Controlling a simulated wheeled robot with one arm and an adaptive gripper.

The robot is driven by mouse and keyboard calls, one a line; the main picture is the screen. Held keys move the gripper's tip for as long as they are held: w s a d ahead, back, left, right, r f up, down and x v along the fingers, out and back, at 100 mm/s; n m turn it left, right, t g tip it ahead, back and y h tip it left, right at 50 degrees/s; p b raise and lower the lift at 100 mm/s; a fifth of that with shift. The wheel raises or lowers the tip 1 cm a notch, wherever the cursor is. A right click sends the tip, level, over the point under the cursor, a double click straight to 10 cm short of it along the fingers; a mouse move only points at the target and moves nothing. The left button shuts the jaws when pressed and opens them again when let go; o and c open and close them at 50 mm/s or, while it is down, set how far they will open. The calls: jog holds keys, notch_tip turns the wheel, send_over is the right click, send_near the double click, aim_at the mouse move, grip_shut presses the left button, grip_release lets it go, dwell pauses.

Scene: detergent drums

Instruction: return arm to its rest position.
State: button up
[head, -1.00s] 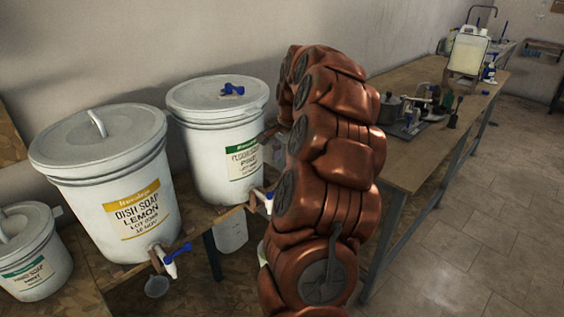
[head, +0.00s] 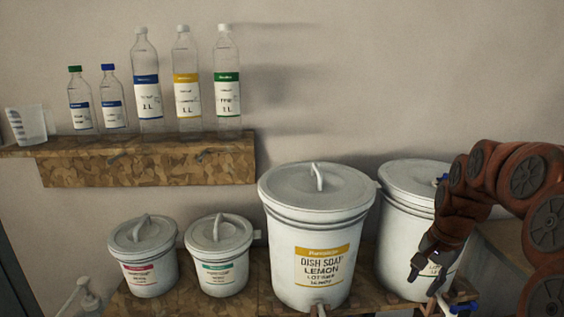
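My copper-coloured arm (head: 520,180) arches in from the right edge in the head view. Its dark gripper (head: 425,282) hangs down in front of the right-hand white drum (head: 400,225). The two fingers look spread, with the pale drum showing between them and nothing held. The arm and gripper hide much of that drum and its label. I cannot tell whether the gripper touches the drum or its tap. A blue tap handle (head: 462,308) shows just below and right of the gripper.
A large dish soap lemon drum (head: 318,230) stands left of the gripper. Two smaller lidded tubs (head: 143,255) (head: 218,255) stand further left on the wooden bench (head: 245,300). A wall shelf (head: 150,165) holds several bottles (head: 148,85) and clear cups (head: 30,125). The wall above the drums is bare.

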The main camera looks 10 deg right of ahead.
jog(key=s+a+n+g, duration=0.2)
jog(key=s+a+n, duration=0.6)
jog(key=a, duration=0.7)
jog(key=s+a+f+n, duration=0.2)
jog(key=s+a, duration=0.1)
jog(key=s, duration=0.5)
jog(key=s+a+f+n+g, duration=0.1)
jog(key=s+a, duration=0.3)
jog(key=s, duration=0.4)
jog(key=shift+s+f+n+h, duration=0.4)
jog(key=shift+f+n, duration=0.3)
jog(key=shift+f, duration=0.05)
